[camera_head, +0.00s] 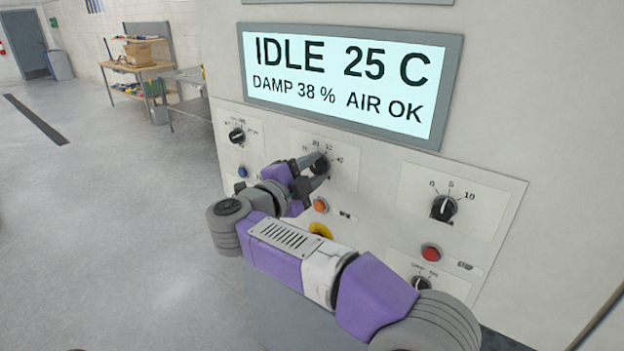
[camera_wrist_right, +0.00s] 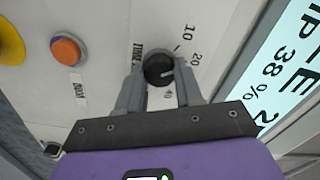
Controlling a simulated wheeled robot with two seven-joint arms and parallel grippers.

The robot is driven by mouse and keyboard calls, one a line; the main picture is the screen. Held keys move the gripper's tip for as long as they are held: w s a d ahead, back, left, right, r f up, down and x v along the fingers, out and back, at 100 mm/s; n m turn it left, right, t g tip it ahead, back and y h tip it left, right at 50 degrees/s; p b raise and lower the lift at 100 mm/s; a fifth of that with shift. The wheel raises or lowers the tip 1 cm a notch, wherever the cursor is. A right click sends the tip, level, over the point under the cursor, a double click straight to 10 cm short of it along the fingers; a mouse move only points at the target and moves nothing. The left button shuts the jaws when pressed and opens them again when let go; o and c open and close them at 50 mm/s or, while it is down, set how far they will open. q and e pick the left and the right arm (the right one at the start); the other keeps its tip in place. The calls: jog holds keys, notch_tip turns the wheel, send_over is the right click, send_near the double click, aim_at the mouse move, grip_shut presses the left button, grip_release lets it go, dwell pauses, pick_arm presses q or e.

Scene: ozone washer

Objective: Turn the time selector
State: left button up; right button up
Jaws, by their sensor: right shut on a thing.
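The time selector is a black round knob (camera_head: 321,165) on a white plate with a numbered scale, on the machine's front panel. It also shows in the right wrist view (camera_wrist_right: 158,68), with a light pointer line on its face and a label beside it that seems to read TIME. My right gripper (camera_head: 317,170) is at this knob. In the right wrist view its two grey fingers (camera_wrist_right: 158,82) stand on either side of the knob, shut on it. The fingers hide part of the scale. My left gripper is not in view.
Above is a display (camera_head: 345,80) reading IDLE 25 C, DAMP 38 %, AIR OK. Other knobs sit at left (camera_head: 237,136), right (camera_head: 443,207) and lower right (camera_head: 421,284). An orange button (camera_head: 320,206), a red button (camera_head: 430,253) and a yellow part (camera_head: 320,230) are close by.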

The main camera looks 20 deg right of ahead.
jog(key=shift+m+b, duration=0.75)
jog(key=shift+m, duration=0.35)
jog(key=o, duration=1)
jog(key=shift+o, duration=0.2)
jog(key=v, duration=0.7)
jog(key=shift+s+a+b, duration=0.2)
jog(key=shift+a+b, duration=0.05)
jog(key=shift+b, duration=0.05)
